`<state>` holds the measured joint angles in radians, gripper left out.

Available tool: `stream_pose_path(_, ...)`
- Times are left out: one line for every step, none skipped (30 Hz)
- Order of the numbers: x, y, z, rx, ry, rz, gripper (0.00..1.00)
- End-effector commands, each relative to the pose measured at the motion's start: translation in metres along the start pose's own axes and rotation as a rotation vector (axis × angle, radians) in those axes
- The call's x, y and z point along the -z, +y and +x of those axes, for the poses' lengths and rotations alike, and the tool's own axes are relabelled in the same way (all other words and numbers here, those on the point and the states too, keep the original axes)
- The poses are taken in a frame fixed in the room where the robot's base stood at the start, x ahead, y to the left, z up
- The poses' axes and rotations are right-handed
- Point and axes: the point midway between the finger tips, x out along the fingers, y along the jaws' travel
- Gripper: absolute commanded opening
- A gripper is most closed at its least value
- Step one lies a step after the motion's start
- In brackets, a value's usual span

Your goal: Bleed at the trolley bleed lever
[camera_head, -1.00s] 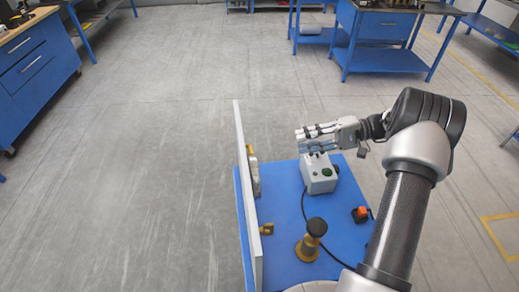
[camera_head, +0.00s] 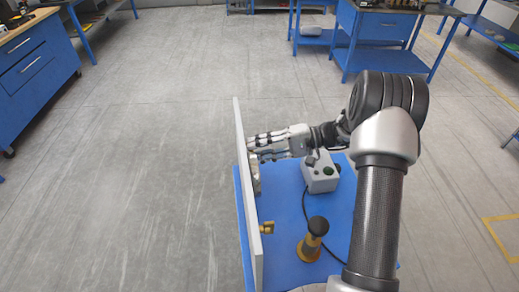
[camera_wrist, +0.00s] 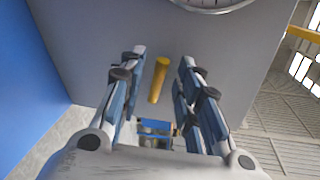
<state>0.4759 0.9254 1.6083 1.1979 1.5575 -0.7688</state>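A yellow lever (camera_wrist: 158,80) stands out from the grey upright panel (camera_wrist: 90,30) in the wrist view. I take it for the bleed lever. My gripper (camera_wrist: 162,58) is open, with one finger on each side of the lever; I see gaps on both sides. In the head view my gripper (camera_head: 252,148) reaches left to the face of the panel (camera_head: 247,215) on the blue trolley (camera_head: 285,270). There the lever is hidden behind the fingers.
A round gauge (camera_wrist: 212,3) sits at the top of the wrist view. A brass fitting (camera_head: 267,228) juts from the panel. Floor left of the panel is clear.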

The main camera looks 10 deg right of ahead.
Motion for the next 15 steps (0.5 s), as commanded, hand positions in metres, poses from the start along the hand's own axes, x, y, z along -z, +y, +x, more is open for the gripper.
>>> stream_pose_path(0.0,-0.0001,-0.0001,0.0,0.0,0.0,0.31)
stream_pose_path(0.0,-0.0001,-0.0001,0.0,0.0,0.0,0.31)
stream_pose_path(0.0,-0.0001,-0.0001,0.0,0.0,0.0,0.31)
stream_pose_path(0.0,-0.0001,-0.0001,0.0,0.0,0.0,0.29)
stream_pose_path(0.0,-0.0001,-0.0002,0.0,0.0,0.0,0.27)
stream_pose_path(0.0,-0.0001,-0.0002,0.0,0.0,0.0,0.24)
stream_pose_path(0.0,0.0,-0.0002,0.0,0.0,0.0,0.22)
stream_pose_path(0.0,0.0,-0.0002,0.0,0.0,0.0,0.2)
stream_pose_path(0.0,0.0,-0.0002,0.0,0.0,0.0,0.18)
stream_pose_path(0.0,0.0,-0.0002,0.0,0.0,0.0,0.16)
stream_pose_path(0.0,0.0,-0.0002,0.0,0.0,0.0,0.14)
stream_pose_path(0.0,0.0,-0.0002,0.0,0.0,0.0,0.11)
stream_pose_path(0.0,0.0,-0.0002,0.0,0.0,0.0,0.09)
stream_pose_path(0.0,0.0,-0.0002,0.0,0.0,0.0,0.07)
stream_pose_path(0.0,0.0001,-0.0003,0.0,0.0,0.0,0.04)
